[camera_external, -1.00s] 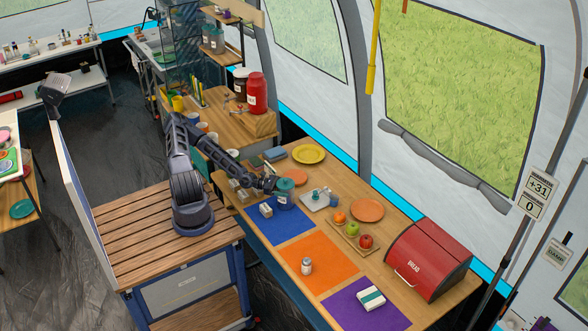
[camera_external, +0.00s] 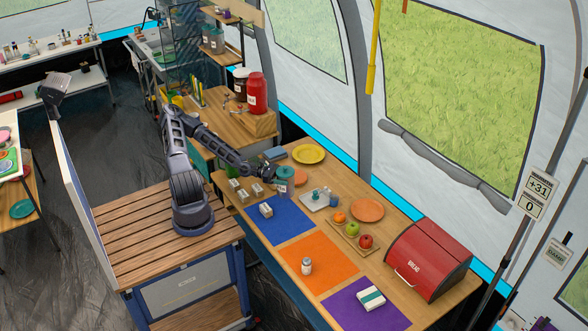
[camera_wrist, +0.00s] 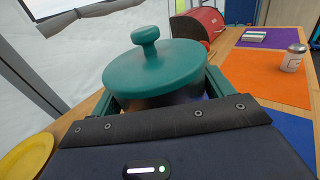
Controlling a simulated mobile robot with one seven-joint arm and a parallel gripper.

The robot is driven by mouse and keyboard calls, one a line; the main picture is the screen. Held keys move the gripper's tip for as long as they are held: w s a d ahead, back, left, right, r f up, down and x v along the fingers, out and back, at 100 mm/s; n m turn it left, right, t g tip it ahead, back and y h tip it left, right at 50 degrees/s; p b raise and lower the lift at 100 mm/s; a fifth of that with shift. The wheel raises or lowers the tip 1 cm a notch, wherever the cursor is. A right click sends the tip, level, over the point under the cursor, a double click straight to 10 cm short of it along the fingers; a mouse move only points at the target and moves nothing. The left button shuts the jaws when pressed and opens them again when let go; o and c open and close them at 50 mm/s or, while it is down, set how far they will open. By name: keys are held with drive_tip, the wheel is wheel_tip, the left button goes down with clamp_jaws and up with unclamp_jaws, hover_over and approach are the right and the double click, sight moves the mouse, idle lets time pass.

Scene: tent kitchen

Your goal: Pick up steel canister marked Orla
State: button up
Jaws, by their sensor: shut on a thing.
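A canister with a teal knobbed lid (camera_external: 286,172) is held by my gripper (camera_external: 280,184) above the back corner of the blue mat. Its body looks apart from the table; any name on it is too small to read. In the wrist view the round teal lid (camera_wrist: 156,68) fills the middle, with the dark body just below it. The gripper (camera_wrist: 160,100) is shut around that body, a finger at each side. The lower part of the canister is hidden there.
Blue (camera_external: 275,225), orange (camera_external: 323,262) and purple (camera_external: 368,312) mats line the table's front. A small jar (camera_external: 307,267) stands on the orange mat. A fruit tray (camera_external: 345,238), red bread box (camera_external: 430,258) and yellow plate (camera_external: 308,154) stand nearby. Small boxes (camera_external: 256,190) sit left of my gripper.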

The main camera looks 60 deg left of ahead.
wheel_tip(320, 180, up, 12)
drive_tip(key=shift+r, duration=0.2)
